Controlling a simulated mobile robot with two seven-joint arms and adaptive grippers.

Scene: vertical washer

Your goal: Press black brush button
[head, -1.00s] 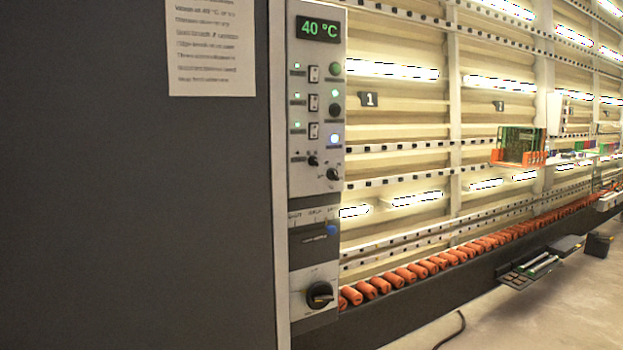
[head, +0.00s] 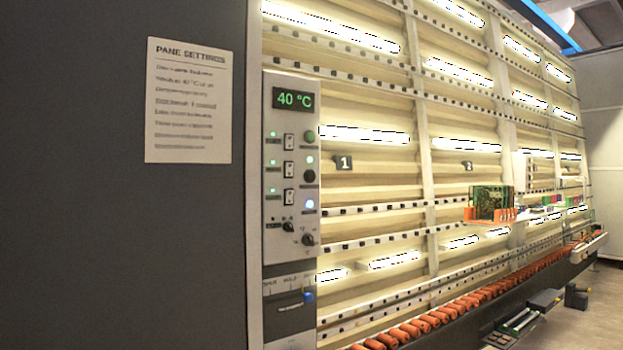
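The control panel (head: 290,170) is a tall light-grey strip at the left end of the washer. A green display (head: 294,99) on it reads 40 °C. Below the display is a column of round buttons: a green one (head: 309,137), a black one (head: 309,176) under it, and a bluish-white lit one (head: 309,204) lower down. A small green light shows just above the black button. Rocker switches stand to the left of these buttons, and two dark knobs (head: 308,239) sit below. Neither of my grippers is in view.
A dark cabinet wall (head: 120,240) with a "PANE SETTINGS" sheet (head: 188,100) fills the left. Orange rollers (head: 430,312) run along the washer's bottom edge. An orange rack (head: 490,213) stands out from the frame.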

